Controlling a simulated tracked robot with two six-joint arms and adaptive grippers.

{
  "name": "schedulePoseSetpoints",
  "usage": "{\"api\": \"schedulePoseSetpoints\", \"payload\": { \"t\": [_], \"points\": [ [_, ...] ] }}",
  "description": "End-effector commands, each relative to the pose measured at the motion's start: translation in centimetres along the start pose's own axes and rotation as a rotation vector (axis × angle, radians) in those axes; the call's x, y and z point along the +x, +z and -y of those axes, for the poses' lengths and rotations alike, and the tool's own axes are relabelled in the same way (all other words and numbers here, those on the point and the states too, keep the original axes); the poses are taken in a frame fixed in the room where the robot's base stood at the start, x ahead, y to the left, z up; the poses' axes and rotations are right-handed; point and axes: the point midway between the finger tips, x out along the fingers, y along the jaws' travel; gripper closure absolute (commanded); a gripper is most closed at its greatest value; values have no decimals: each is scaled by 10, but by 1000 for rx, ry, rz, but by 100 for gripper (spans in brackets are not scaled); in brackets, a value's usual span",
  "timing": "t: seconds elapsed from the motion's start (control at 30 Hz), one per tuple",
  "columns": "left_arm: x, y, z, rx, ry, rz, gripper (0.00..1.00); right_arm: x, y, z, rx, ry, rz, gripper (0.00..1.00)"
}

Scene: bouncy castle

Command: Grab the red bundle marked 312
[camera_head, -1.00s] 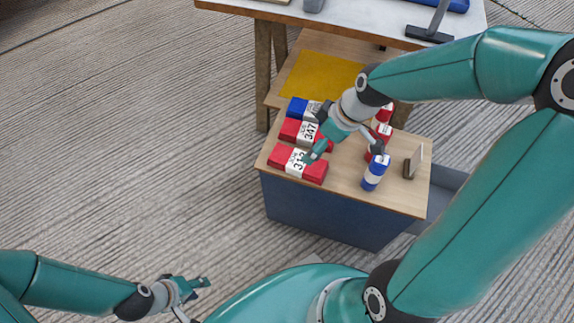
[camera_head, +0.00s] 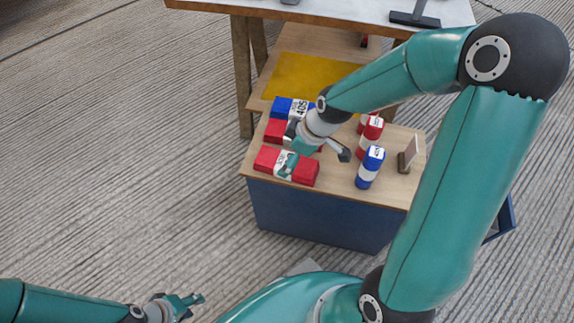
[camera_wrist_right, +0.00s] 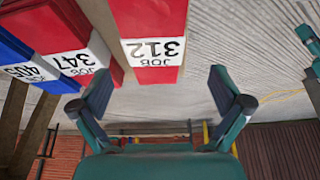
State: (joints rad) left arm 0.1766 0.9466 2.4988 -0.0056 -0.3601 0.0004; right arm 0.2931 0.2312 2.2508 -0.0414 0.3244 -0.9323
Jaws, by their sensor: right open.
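The red bundle marked 312 (camera_head: 304,172) lies at the front left of the wooden tabletop, with a white label band around its middle. Its label shows in the right wrist view (camera_wrist_right: 152,50), at the top centre. My right gripper (camera_head: 316,159) is open and empty, with one finger in front of the 312 label in the head view. In the right wrist view the bundle shows beyond and between the spread fingers (camera_wrist_right: 161,90); contact cannot be told. My left gripper (camera_head: 190,304) looks open and empty, low at the left, away from the tabletop.
Red bundle 347 (camera_wrist_right: 45,22) and blue bundle 405 (camera_head: 281,105) lie behind 312. To the right stand a blue upright bundle (camera_head: 370,168), red upright ones (camera_head: 370,138) and a small stand (camera_head: 408,154). A yellow mat (camera_head: 300,75) lies behind; a workbench (camera_head: 330,12) stands further back.

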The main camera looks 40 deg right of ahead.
Motion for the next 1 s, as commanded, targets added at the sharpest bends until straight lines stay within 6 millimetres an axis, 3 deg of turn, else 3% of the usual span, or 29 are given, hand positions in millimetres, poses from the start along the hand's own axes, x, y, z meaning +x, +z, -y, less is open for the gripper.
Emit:
{"api": "schedulePoseSetpoints", "payload": {
  "t": [0.37, 0.67, 1.0],
  "points": [
    [20, 0, 7, 0, 0, 0, 60, 47, 7, -6, -3, -2, 1, 0],
    [20, 0, 7, 0, 0, 0, 60, 51, 6, -7, -1, 0, 0, 0],
    [20, 0, 7, 0, 0, 0, 60, 51, 6, -7, -2, 0, 0, 53]
  ]
}}
